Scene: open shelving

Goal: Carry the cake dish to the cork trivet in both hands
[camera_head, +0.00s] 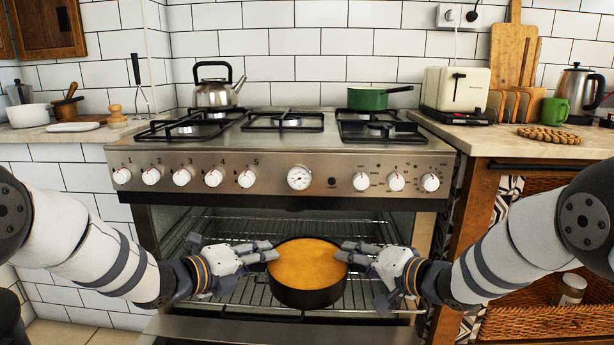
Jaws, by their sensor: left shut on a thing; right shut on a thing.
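The cake dish (307,297) is a round black pan with a golden cake (306,265) in it. It is level, in the open oven at the wire rack (250,292); I cannot tell whether it rests on the rack or is held just above it. My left gripper (268,251) is shut on its left side and my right gripper (347,252) is shut on its right side. The cork trivet (549,136) is a round brown braided-looking mat lying on the right-hand counter, apart from both grippers.
The stove front with knobs (280,180) overhangs the oven opening. A green pan (368,98) and a kettle (217,92) stand on the hob. A toaster (456,88), green mug (554,111) and steel kettle (577,92) stand around the trivet. The lowered oven door (290,332) lies in front.

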